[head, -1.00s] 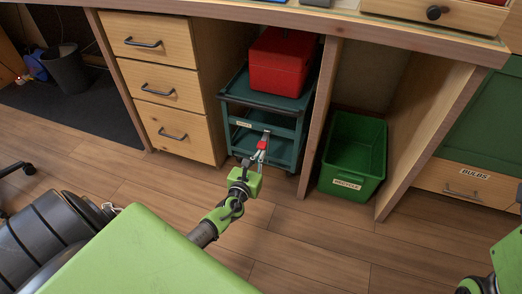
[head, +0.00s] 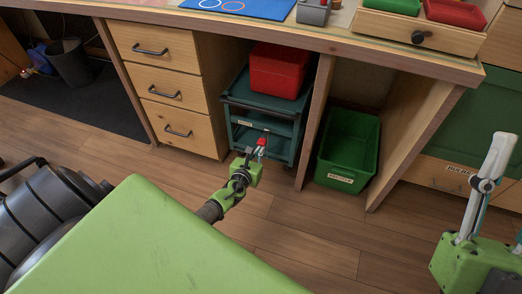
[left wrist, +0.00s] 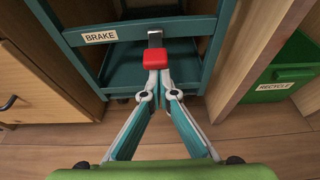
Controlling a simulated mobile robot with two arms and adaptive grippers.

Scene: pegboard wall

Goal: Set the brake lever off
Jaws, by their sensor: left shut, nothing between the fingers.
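The brake lever (left wrist: 155,58) has a red knob and a dark metal shank. It sits at the front edge of the teal cart (left wrist: 193,26), right of a BRAKE label (left wrist: 100,37). Its red knob also shows in the head view (head: 262,141). My left gripper (left wrist: 157,82) is shut and empty, with its fingertips right at the near end of the red knob. I cannot tell whether they touch. My right gripper (head: 500,150) is at the right edge of the head view, fingers pointing up, far from the lever; its opening is unclear.
The cart stands under the workbench (head: 300,36) between wooden drawers (head: 172,85) and a wooden divider (head: 314,125). A red box (head: 278,70) rests on the cart. A green recycle bin (head: 347,150) is to the right. The wood floor in front is open.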

